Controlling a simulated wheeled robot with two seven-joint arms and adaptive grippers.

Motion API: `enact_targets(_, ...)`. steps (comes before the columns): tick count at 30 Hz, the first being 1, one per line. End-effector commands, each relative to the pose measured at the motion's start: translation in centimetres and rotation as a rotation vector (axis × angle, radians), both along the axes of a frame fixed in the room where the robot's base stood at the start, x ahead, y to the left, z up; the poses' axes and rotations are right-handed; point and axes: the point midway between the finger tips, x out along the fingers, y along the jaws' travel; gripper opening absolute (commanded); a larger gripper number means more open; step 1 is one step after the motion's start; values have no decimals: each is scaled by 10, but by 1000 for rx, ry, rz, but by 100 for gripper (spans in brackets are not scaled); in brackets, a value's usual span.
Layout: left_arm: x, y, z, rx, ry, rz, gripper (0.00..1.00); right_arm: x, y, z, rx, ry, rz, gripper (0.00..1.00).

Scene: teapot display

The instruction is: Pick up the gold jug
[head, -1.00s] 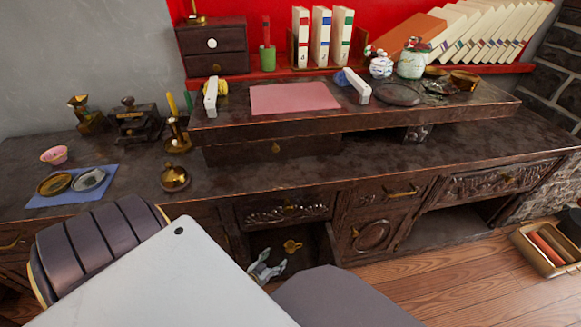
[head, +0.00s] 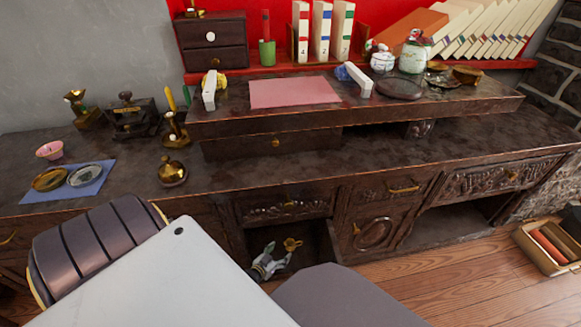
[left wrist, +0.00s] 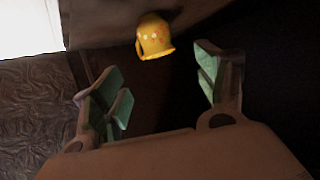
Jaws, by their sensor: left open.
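The gold jug (head: 291,244) sits in the dark open compartment low in the desk in the head view. In the left wrist view the gold jug (left wrist: 154,37) shows at the top, ahead of and between the spread fingers, not touching them. My left gripper (head: 270,260) is at the compartment, just left of and below the jug in the head view. In the left wrist view my left gripper (left wrist: 162,80) is open and empty, with green finger pads. My right gripper is not in view.
The compartment's side wall (head: 329,247) stands right of the jug, and a carved drawer front (head: 288,208) is above it. A gold pot (head: 172,173) stands on the desktop. A box (head: 545,248) sits on the floor at right.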

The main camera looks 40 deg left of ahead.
Motion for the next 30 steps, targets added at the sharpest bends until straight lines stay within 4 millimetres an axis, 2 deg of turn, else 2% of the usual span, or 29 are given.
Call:
enact_targets(15,38,4,-16,0,-1,-1,73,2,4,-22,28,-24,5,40)
enact_targets(30,42,5,-17,0,0,0,73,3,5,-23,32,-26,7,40)
